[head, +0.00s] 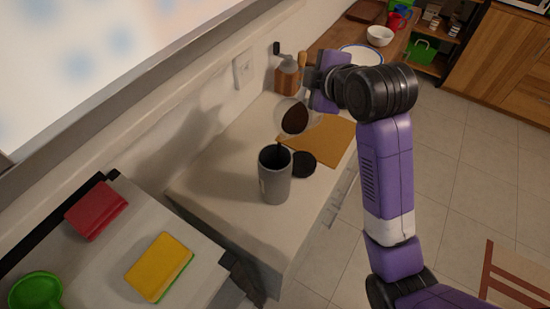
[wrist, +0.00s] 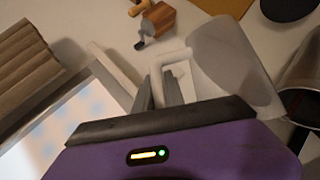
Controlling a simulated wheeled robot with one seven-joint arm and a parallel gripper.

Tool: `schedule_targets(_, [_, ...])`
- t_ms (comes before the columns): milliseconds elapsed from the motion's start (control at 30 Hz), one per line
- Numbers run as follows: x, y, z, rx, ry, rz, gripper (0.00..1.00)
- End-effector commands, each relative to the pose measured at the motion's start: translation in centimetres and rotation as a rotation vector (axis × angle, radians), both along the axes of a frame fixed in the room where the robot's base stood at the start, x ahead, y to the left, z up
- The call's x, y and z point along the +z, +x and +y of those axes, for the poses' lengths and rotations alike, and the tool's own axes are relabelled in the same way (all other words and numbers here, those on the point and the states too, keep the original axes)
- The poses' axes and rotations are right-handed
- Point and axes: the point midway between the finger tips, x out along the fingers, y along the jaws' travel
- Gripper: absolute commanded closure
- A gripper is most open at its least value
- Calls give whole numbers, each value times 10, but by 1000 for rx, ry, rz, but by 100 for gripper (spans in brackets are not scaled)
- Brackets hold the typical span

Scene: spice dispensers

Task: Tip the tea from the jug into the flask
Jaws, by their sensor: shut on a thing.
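The glass jug (head: 295,117) is clear with dark tea inside. It is held tilted in the air, above and just behind the flask, its lower side toward the flask mouth. A thin dark streak shows between the jug and the flask mouth; I cannot tell how much tea is in the flask. The grey flask (head: 275,185) stands upright and open on the counter; it also shows at the right edge of the wrist view (wrist: 302,78). My gripper (head: 312,80) is shut on the jug's handle (wrist: 175,62), with the jug body (wrist: 235,68) to its right in the wrist view.
A dark round lid (head: 304,165) lies right beside the flask. A wooden board (head: 328,140) lies behind it. A grinder (head: 287,77) stands near the wall. A red book-like block (head: 97,210) and a yellow one (head: 160,267) are at lower left.

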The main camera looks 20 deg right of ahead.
Motion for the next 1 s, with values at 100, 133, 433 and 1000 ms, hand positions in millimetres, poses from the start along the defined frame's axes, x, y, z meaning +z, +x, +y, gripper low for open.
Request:
schedule_targets(100, [3,-1,3,2,-24,-20,100])
schedule_targets(133, [4,-1,3,1,-30,-23,100])
schedule_targets(433, [9,-3,6,1,-64,-45,100])
schedule_targets(1000, [19,-8,13,1,-143,-99,100])
